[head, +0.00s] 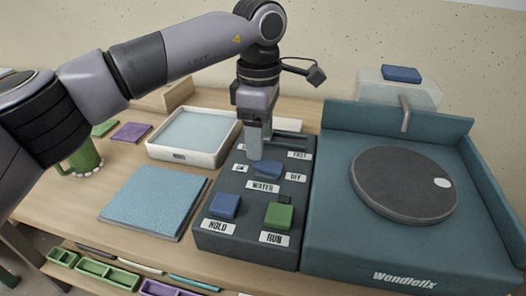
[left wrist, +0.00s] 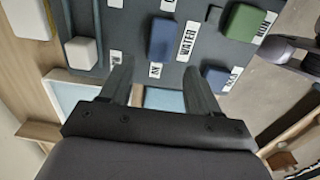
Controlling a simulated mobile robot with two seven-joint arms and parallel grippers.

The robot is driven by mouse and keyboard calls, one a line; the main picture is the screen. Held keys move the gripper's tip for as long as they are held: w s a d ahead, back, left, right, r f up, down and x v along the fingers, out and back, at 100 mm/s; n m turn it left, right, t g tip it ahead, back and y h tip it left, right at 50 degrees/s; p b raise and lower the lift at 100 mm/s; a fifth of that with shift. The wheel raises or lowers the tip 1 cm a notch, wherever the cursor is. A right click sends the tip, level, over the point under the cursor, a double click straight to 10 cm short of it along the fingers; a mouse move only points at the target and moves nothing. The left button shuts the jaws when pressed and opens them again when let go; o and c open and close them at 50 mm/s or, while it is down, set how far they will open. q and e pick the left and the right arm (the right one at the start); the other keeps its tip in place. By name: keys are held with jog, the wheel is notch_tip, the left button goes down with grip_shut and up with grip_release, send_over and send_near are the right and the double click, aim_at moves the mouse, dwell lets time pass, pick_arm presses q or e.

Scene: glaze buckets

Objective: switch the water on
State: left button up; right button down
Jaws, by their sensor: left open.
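The water switch (head: 267,168) is a blue rocker on the dark control box (head: 235,245), with a WATER label in front and an OFF label to its right. Which side of the rocker is down I cannot tell. My left gripper (head: 257,150) points down just behind and left of the rocker, partly covering the box behind it. In the left wrist view the rocker (left wrist: 162,40) lies ahead of the open, empty fingers (left wrist: 158,88). Whether a fingertip touches it I cannot tell. My right gripper is not in view.
The box also bears a blue HOLD button (head: 225,205), a green RUN button (head: 279,215) and a FAST label (head: 299,155). The wheel (head: 405,185) stands at right. A white basin (head: 155,152), a blue mat (head: 150,200) and a green mug (head: 85,160) are at left.

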pick_arm(q)
notch_tip(320, 180, down, 5)
jog(key=shift+r, duration=0.1)
jog(key=shift+c, duration=0.3)
jog(key=c, duration=1)
jog(key=shift+a+f+h+b, duration=0.2)
jog(key=shift+h+b, duration=0.15)
jog(key=shift+h, duration=0.15)
jog(key=o, duration=1.1)
jog(key=shift+r, duration=0.1)
jog(key=shift+c, duration=0.2)
jog(key=shift+w+a+r, duration=0.1)
jog(key=shift+a+r, duration=0.1)
jog(key=shift+r, duration=1.6)
jog(key=shift+w+a+r, duration=0.1)
jog(key=shift+a+r, duration=0.1)
jog(key=shift+r, duration=1.55)
